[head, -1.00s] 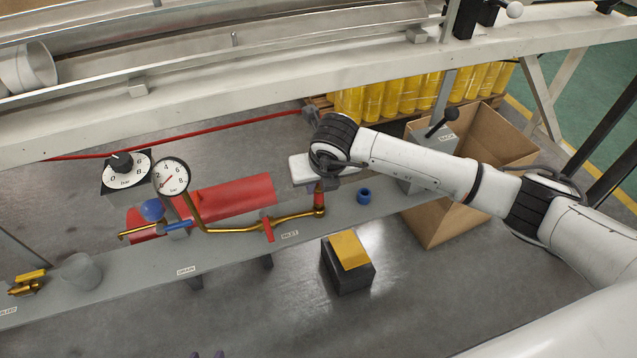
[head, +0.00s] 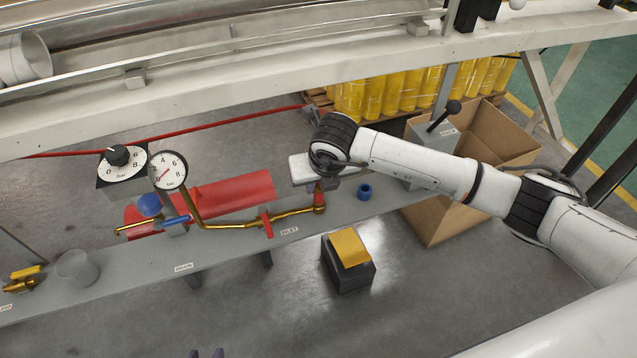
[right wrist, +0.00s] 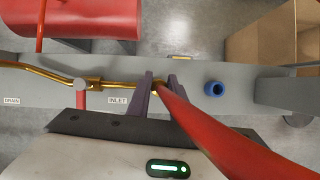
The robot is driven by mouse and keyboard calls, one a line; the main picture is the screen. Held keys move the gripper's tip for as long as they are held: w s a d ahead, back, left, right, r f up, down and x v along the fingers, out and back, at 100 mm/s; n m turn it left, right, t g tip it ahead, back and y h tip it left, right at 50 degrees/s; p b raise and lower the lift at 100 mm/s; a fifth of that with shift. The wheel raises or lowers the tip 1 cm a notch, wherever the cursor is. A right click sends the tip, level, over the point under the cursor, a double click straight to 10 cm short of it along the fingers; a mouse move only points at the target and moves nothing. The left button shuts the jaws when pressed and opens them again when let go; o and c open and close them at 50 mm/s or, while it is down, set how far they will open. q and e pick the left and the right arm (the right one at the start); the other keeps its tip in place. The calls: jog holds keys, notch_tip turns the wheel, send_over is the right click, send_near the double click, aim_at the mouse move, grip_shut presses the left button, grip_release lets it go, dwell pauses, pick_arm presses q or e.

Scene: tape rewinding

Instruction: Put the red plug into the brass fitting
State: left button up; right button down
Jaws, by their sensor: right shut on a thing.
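The red plug (head: 319,199) is upright in my right gripper (head: 319,186), whose fingers are shut on it. Its lower end meets the brass fitting (head: 319,210) at the right end of the brass pipe. I cannot tell how far it is inside. In the right wrist view the gripper fingers (right wrist: 164,90) stand over the fitting, which is mostly hidden. A thick red hose (right wrist: 210,128) runs from between them to the lower right. My left gripper (head: 206,353) shows only two separate fingertips at the bottom edge, open and empty.
The grey bench (head: 225,249) carries a gauge (head: 168,171), a red valve handle (head: 266,224), a blue ring (head: 365,192) and a grey cup (head: 77,267). A red cylinder (head: 235,193) lies behind. A black block with a yellow top (head: 349,248) stands in front. A cardboard box (head: 435,222) is right.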

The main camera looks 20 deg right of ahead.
jog(key=shift+f, duration=0.1)
jog(key=c, duration=1.5)
grip_release()
jog(key=shift+v, duration=1.1)
pick_arm(q)
jog(key=shift+r+p, duration=0.65)
jog(key=shift+r, duration=0.1)
pick_arm(e)
jog(key=v, duration=0.8)
